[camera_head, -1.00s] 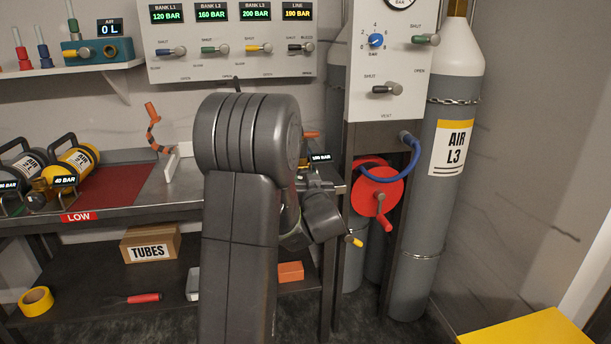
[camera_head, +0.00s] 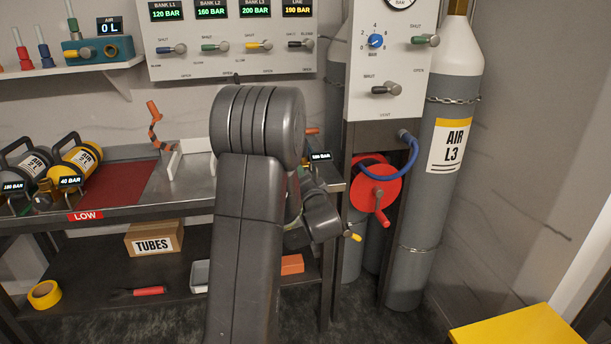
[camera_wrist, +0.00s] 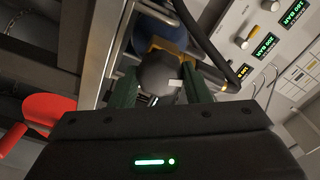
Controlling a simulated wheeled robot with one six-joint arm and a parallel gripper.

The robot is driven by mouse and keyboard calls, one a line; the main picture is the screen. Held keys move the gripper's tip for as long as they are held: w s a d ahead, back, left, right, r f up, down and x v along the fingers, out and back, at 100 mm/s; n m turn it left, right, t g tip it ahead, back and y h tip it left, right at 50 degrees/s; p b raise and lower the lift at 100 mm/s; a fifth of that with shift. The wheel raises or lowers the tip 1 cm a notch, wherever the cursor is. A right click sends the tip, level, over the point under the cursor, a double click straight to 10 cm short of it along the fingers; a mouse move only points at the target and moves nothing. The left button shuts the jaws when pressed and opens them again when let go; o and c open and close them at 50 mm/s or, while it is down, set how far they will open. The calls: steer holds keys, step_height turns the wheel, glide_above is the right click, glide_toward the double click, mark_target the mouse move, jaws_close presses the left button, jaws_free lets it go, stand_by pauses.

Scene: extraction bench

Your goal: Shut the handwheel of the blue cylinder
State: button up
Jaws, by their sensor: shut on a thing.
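In the wrist view my gripper (camera_wrist: 160,82) has its two green fingers on either side of a dark rounded handwheel (camera_wrist: 158,72) and is shut on it. The blue cylinder (camera_wrist: 172,34) shows just beyond the handwheel, partly covered by it and by a dark bar. In the head view my own arm hides the blue cylinder and my fingers. A small pressure display (camera_head: 321,156) shows just right of my arm at the bench's right end.
A yellow cylinder (camera_head: 88,157) and a grey one (camera_head: 22,163) lie at the bench's left. A red hose reel (camera_head: 366,190) hangs right of the bench, beside the tall AIR L3 cylinder (camera_head: 433,210). A valve panel (camera_head: 230,62) is on the wall behind.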

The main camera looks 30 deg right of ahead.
steer(key=shift+f+m+p, duration=0.1)
steer(key=shift+m+p, duration=0.5)
steer(key=shift+m, duration=1.3)
steer(key=o, duration=1)
steer(key=shift+s, duration=0.15)
steer(key=v, duration=1.3)
steer(key=shift+s, duration=0.3)
steer(key=shift+w, duration=0.1)
steer(key=x, duration=1.3)
steer(key=shift+w, duration=0.35)
